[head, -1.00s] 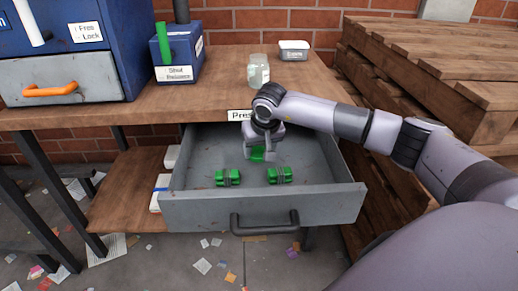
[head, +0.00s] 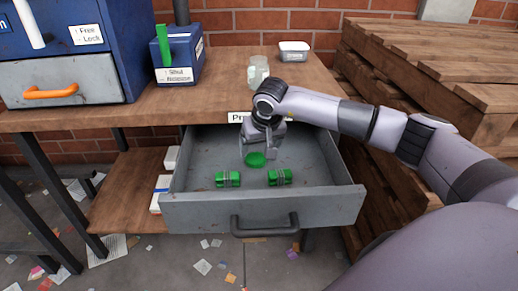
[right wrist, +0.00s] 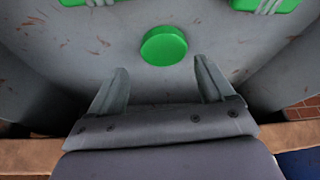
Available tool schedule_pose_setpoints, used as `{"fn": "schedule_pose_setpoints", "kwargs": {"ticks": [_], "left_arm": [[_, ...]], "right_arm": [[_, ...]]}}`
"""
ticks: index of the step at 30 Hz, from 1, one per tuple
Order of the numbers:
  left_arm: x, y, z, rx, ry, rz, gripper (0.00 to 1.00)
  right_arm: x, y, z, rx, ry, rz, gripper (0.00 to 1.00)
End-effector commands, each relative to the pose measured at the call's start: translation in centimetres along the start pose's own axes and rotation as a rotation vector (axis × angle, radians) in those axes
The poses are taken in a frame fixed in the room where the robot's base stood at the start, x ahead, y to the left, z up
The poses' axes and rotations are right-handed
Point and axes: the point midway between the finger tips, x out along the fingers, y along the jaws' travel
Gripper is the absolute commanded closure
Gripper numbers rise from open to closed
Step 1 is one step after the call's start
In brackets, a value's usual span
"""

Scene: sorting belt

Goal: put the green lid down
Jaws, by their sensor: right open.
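The green lid (head: 255,160) is a round disc lying flat on the floor of the open grey drawer (head: 315,209), behind two green bundles. In the right wrist view the lid (right wrist: 164,46) lies just beyond the fingertips, apart from them. My right gripper (head: 259,150) is inside the drawer, open and empty, above and behind the lid. Its two spread fingers (right wrist: 163,75) show in the right wrist view with bare drawer floor between them. My left gripper is not in view.
Two green bundles (head: 228,179) (head: 280,177) lie near the drawer's front wall. A glass jar (head: 258,72) and a small white-lidded tub (head: 294,50) stand on the wooden bench (head: 215,97). Wooden pallets (head: 440,65) stand to the right.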

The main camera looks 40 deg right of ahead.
Motion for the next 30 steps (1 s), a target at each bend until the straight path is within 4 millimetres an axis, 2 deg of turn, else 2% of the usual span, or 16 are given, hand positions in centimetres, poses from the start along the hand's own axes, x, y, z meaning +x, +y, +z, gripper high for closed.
{"fn": "schedule_pose_setpoints", "kwargs": {"ticks": [1,6,12,18,30], "left_arm": [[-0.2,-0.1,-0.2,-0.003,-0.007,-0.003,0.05],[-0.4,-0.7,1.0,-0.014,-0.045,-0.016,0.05],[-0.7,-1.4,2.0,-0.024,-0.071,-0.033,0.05],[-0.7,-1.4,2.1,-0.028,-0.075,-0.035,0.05],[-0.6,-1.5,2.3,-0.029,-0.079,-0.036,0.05]], "right_arm": [[-1.5,0.1,-0.2,-0.002,0.003,-0.001,0.18],[-5.4,0.0,-0.2,-0.002,0.003,-0.001,0.18],[-8.6,0.0,-0.1,-0.001,0.001,0.000,0.18],[-9.9,0.0,0.0,0.000,0.000,0.001,0.18],[-9.9,0.0,0.0,0.000,0.000,0.001,0.18]]}}
